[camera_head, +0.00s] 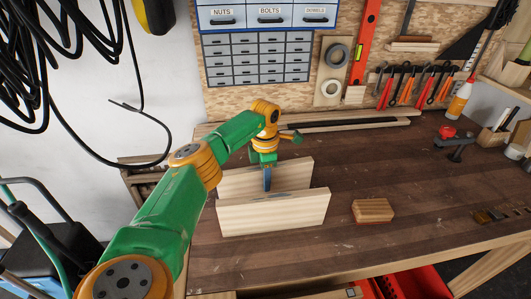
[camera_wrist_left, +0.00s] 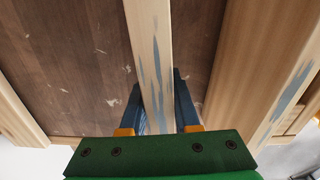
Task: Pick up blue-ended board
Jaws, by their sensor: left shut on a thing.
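Two pale boards stand on edge, roughly parallel, on the workbench. My left gripper (camera_head: 267,180) reaches down to the rear board (camera_head: 238,182), with a blue finger showing in front of it. In the left wrist view, the gripper (camera_wrist_left: 160,108) is shut on this board (camera_wrist_left: 152,50), with one finger on each side. Blue-grey streaks mark its upper edge. The front board (camera_head: 273,215) also has a blue-grey mark on its top edge. Another board with blue-grey streaks (camera_wrist_left: 270,75) shows at the right of the wrist view. My right gripper is not in view.
A small wooden block (camera_head: 373,210) lies right of the boards on the workbench (camera_head: 360,165). A red-topped clamp (camera_head: 453,143) is at the far right. Drawers (camera_head: 258,60) and tools hang on the back wall. The middle of the bench is mostly clear.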

